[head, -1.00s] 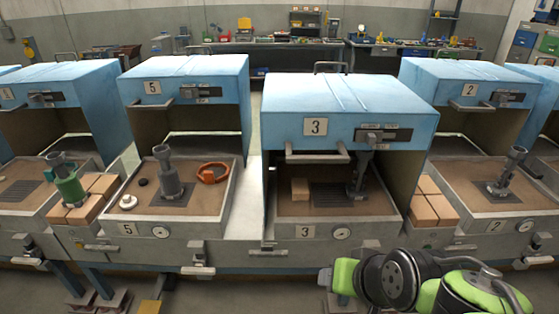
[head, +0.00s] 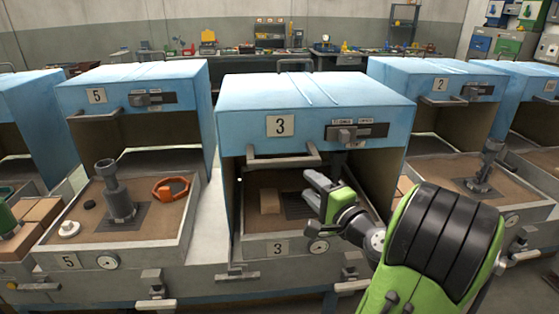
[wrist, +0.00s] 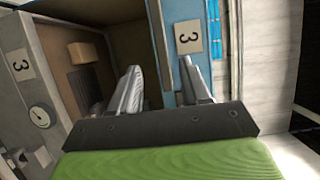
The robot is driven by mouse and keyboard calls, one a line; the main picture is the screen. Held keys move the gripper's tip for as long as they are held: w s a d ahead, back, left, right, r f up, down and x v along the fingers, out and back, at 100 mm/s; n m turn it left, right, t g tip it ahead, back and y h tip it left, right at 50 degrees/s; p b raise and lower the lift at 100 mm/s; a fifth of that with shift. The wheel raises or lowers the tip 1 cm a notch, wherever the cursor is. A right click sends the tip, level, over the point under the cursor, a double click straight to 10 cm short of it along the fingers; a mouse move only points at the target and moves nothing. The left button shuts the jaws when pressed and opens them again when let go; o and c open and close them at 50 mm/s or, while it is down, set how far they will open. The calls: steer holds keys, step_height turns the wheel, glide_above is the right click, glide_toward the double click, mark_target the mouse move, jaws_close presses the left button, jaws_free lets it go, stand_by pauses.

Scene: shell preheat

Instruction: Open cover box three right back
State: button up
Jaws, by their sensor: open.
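Box three stands in the middle of the head view. Its blue cover (head: 310,98) bears a "3" plate and has a grey front handle (head: 283,157) and a slide latch (head: 345,133). Below the cover's front the box is open, showing the tray (head: 262,247) inside. My gripper (head: 315,185) is in front of this opening, just below and right of the handle. In the wrist view my gripper (wrist: 160,68) is open, with the blue cover front (wrist: 178,12) and its "3" plate beyond the fingers. A bar that looks like the handle shows between them; contact cannot be told.
A tan block (head: 270,202) lies in box three's tray. Box five (head: 130,92) stands to the left with a grey fitting and an orange ring; box two (head: 440,75) stands to the right. A gauge (head: 318,246) and clamps line the front edge.

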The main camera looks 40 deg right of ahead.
mark_target(287, 165)
steer(key=p+x, duration=0.2)
steer(key=x, duration=1)
steer(key=shift+w, duration=0.4)
steer(key=shift+c, duration=0.5)
jaws_close()
